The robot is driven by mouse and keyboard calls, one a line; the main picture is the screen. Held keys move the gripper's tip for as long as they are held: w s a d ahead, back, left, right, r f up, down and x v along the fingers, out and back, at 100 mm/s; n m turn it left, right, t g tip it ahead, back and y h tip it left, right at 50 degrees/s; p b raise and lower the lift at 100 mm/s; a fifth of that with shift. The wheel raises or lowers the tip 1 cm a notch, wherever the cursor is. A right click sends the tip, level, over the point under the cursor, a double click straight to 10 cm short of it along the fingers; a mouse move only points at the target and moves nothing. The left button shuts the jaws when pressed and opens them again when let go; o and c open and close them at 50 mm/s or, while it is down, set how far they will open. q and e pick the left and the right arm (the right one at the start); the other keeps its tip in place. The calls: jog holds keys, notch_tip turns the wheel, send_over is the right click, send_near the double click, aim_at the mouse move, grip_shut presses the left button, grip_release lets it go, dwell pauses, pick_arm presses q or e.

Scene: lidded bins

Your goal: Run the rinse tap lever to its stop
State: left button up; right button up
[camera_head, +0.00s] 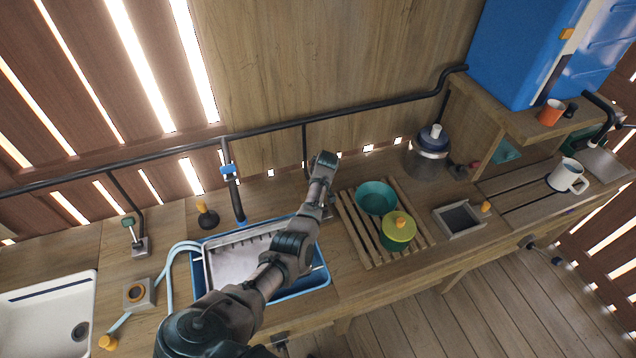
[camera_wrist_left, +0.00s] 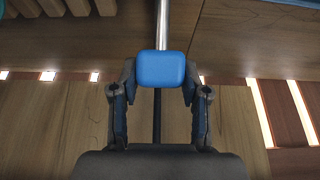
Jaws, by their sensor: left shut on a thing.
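My left arm reaches up and right across the head view, with its hand and left gripper (camera_head: 325,163) near the back of the counter, just left of the slatted rack. In the left wrist view the left gripper (camera_wrist_left: 158,97) is shut on a blue block-shaped lever handle (camera_wrist_left: 160,68), with one finger on each side. A bright metal rod (camera_wrist_left: 163,22) runs up from the handle. My arm hides this handle in the head view, so the lever's angle and stop cannot be told there. My right gripper is not in view.
A blue-rimmed basin (camera_head: 318,282) lies under my arm, with a blue-topped tap (camera_head: 230,180) behind it. The slatted rack (camera_head: 357,240) holds a teal bowl (camera_head: 376,197) and a green lidded pot (camera_head: 398,232). A pipe (camera_head: 370,107) runs along the wall.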

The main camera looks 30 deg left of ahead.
pick_arm(q)
jog(key=shift+w+r, duration=0.1)
jog(key=shift+w, duration=0.05)
jog(key=shift+w+a, duration=0.1)
jog(key=shift+a, duration=0.15)
jog(key=o, duration=0.9)
jog(key=shift+f, duration=0.2)
jog(key=shift+o, duration=1.2)
jog(key=shift+f, duration=0.1)
jog(key=shift+w+f, duration=0.1)
jog(key=shift+w, duration=0.05)
jog(key=v, duration=1.1)
jog(key=shift+r, duration=0.4)
